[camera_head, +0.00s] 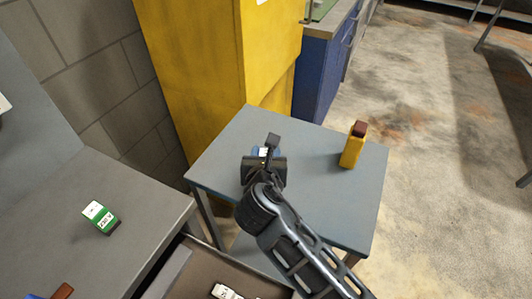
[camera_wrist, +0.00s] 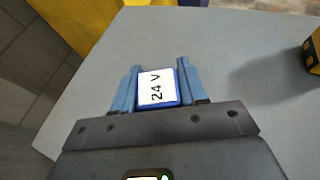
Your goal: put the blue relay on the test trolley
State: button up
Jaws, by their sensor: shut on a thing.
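The blue relay (camera_wrist: 157,88), with a white label reading "24 V", is between the fingers of my gripper (camera_wrist: 158,84) in the wrist view. The gripper is shut on it. In the head view the relay (camera_head: 262,152) shows only as a small blue and white patch, mostly hidden by my gripper (camera_head: 265,155). My gripper is over the grey top of the small table that appears to be the test trolley (camera_head: 225,150). The trolley top (camera_wrist: 225,35) also fills much of the wrist view. I cannot tell whether the relay touches the top.
A yellow block with a brown top (camera_head: 353,145) stands on the trolley's right side. A green and white relay (camera_head: 101,217) lies on the grey bench (camera_head: 150,205) at left. An open drawer (camera_head: 200,275) is below. A yellow cabinet (camera_head: 205,70) stands behind the trolley.

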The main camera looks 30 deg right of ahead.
jog(key=o, duration=1.1)
jog(key=shift+f, duration=0.1)
jog(key=shift+s+a+r, duration=0.1)
jog(key=shift+r, duration=0.1)
jog(key=v, duration=1.1)
jog(key=shift+s+a+r, duration=0.15)
jog(key=shift+s, duration=0.15)
